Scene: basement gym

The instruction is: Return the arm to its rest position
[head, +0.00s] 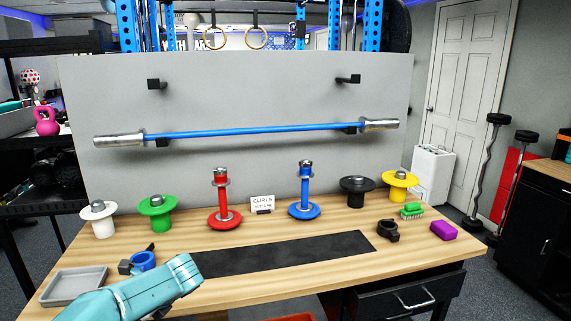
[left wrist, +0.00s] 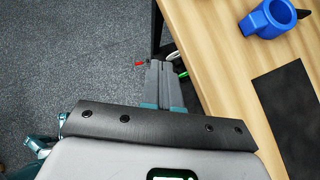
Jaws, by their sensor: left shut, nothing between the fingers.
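My left arm (head: 135,292) is teal and comes in low at the left front of the table in the head view. Its gripper cannot be made out there. In the left wrist view my left gripper (left wrist: 160,66) is shut and empty, its grey fingers together. It appears over the dark floor, just left of the wooden table edge. My right gripper is in neither view.
A blue collar (head: 143,261) and grey tray (head: 74,286) lie near my left arm on the wooden table (head: 300,232). A black mat (head: 290,254) covers the middle. Several weight-plate stands line the back, below a blue barbell (head: 250,131) on a grey panel.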

